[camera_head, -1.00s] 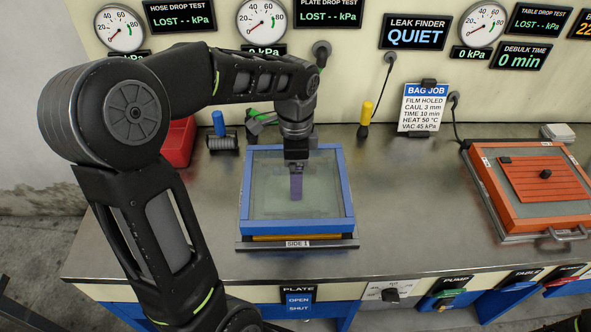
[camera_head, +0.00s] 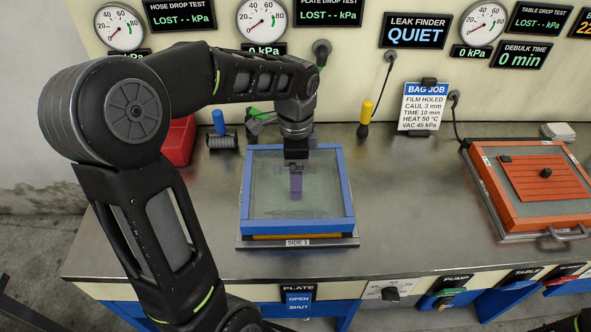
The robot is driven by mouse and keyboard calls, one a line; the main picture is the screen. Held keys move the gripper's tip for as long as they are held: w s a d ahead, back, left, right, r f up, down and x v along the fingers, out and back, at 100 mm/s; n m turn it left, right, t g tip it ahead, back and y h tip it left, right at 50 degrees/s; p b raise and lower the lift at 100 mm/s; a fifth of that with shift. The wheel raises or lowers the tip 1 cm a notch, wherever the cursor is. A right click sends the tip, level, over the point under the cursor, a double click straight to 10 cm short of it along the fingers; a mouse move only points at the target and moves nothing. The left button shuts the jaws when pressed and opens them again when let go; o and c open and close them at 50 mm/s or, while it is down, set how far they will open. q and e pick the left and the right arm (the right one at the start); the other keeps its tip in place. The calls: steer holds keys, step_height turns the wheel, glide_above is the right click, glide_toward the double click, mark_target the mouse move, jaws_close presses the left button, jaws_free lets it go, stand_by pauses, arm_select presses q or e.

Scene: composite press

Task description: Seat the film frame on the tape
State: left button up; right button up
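The blue film frame (camera_head: 345,190), with a clear greenish film, lies over the plate (camera_head: 347,242), whose front edge carries the label SIDE 1. A strip of yellow tape (camera_head: 297,236) shows under the frame's front side; the rest of the tape is hidden. Whether frame and tape touch all round cannot be told. My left gripper (camera_head: 296,185) points down inside the frame's outline, near its middle, with a narrow purple piece at its tip. Its fingers are too small and overlapped to tell open from shut. My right gripper is out of view.
A red box (camera_head: 178,142), a dark spool (camera_head: 222,142) and a blue-handled tool (camera_head: 218,122) stand behind, left of the frame. A yellow-handled probe (camera_head: 366,112) stands at the back. An orange-framed table (camera_head: 510,215) is at right. Bench between is clear.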

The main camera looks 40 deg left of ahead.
arm_select(q)
steer(key=shift+f, duration=0.5)
stand_by(0.6)
steer(key=o, duration=1.8)
steer(key=shift+c, duration=0.2)
steer(key=shift+r+b, duration=0.5)
steer(key=shift+r, duration=3.4)
